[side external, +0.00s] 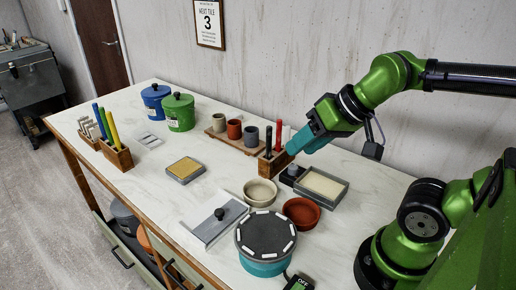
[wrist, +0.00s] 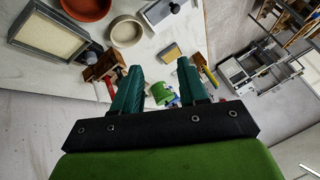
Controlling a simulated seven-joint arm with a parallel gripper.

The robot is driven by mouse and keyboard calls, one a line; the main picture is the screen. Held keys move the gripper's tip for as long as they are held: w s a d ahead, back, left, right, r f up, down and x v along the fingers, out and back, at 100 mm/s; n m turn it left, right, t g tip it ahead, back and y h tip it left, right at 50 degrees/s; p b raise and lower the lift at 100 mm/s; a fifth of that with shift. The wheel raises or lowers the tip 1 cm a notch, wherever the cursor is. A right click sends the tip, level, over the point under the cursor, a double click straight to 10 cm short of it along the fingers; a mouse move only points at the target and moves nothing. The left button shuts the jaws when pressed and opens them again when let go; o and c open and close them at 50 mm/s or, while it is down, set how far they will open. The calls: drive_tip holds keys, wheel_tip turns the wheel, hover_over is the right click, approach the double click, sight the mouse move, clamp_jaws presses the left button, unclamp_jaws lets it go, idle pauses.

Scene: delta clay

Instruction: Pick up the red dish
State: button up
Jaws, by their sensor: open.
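The red dish (side external: 301,212) is a shallow round bowl on the table, right of a cream bowl (side external: 260,192) and behind the turntable. In the wrist view the red dish (wrist: 86,8) is at the top, partly cut off by the frame edge, and looks empty. My gripper (side external: 297,142) is in the air above the back of the table, near the wooden tool block, away from the dish. In the wrist view its two teal fingers (wrist: 160,75) stand apart with nothing between them.
A teal turntable (side external: 266,240) stands in front of the dish. A grey tray (side external: 322,186) lies behind it. A wooden block (side external: 276,163) with upright red and black tools is by my gripper. Cups stand on a wooden board (side external: 214,134). Blue and green jars (side external: 180,113) are farther left.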

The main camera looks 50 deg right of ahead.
drive_tip(key=shift+c, duration=0.7)
